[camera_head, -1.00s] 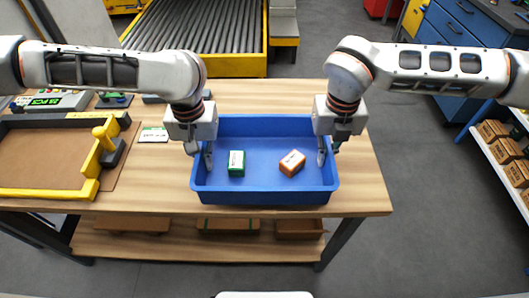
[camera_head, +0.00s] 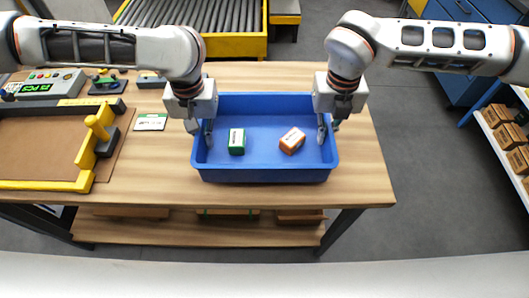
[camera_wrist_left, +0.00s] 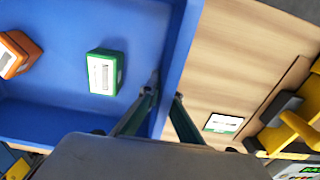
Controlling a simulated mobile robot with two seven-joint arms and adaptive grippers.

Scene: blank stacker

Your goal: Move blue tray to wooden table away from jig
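The blue tray (camera_head: 262,175) is over the right part of the wooden table (camera_head: 365,185). It holds a green box (camera_head: 236,141) and an orange box (camera_head: 292,140). My left gripper (camera_head: 200,130) straddles its left wall; the left wrist view shows one finger (camera_wrist_left: 164,96) on each side, close against the wall. My right gripper (camera_head: 329,127) is at the right wall, its fingertips partly hidden. I cannot tell whether the tray touches the table top. The jig (camera_head: 85,160), a brown board with a yellow and black frame, lies to the left, apart from the tray.
A green and white card (camera_head: 151,122) lies between jig and tray. A control box (camera_head: 48,84) stands at the back left. Bare table is in front and to the right of the tray. A roller conveyor (camera_head: 195,20) is behind; a box shelf (camera_head: 505,130) stands at right.

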